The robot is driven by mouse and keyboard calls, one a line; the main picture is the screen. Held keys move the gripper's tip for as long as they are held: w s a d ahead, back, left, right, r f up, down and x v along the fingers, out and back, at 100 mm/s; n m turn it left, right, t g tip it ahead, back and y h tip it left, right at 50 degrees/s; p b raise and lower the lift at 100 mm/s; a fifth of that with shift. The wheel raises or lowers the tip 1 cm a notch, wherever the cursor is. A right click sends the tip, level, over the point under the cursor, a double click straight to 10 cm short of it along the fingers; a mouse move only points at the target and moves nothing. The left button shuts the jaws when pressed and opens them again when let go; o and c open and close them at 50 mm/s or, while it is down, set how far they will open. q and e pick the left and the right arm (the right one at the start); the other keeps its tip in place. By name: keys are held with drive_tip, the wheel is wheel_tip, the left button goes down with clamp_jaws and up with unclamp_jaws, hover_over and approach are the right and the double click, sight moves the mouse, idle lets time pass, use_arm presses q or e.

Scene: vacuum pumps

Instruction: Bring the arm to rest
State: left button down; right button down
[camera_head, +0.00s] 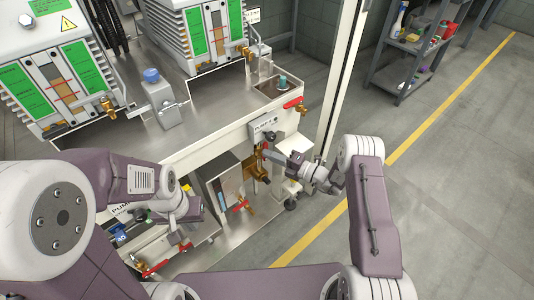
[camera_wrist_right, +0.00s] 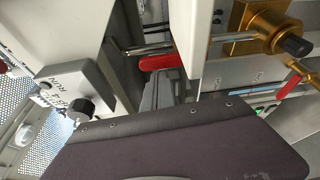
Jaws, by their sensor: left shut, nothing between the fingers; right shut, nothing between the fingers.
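My right arm (camera_head: 372,215) reaches in from the right, and its shut, empty gripper (camera_head: 270,154) is close to the front of the pump frame, beside a brass valve with a red handle. In the right wrist view the grey gripper fingers (camera_wrist_right: 165,88) show beyond my purple arm link, just below a red lever (camera_wrist_right: 160,62). I cannot tell whether they touch it. My left arm (camera_head: 120,185) comes in from the left, and its gripper (camera_head: 181,240) is shut and empty above the lower part of the frame; its tips are small in view.
Brass valve (camera_head: 257,166) and pump frame (camera_head: 190,145) are close to my right gripper. A red-handled valve (camera_head: 155,267) lies below my left gripper. A white post (camera_head: 340,75) stands behind the right arm. Grey shelves (camera_head: 405,60) stand farther back. Floor on the right is free.

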drive_tip(key=p+v, duration=0.2)
drive_tip(key=v, duration=0.6)
drive_tip(key=shift+a, duration=0.1)
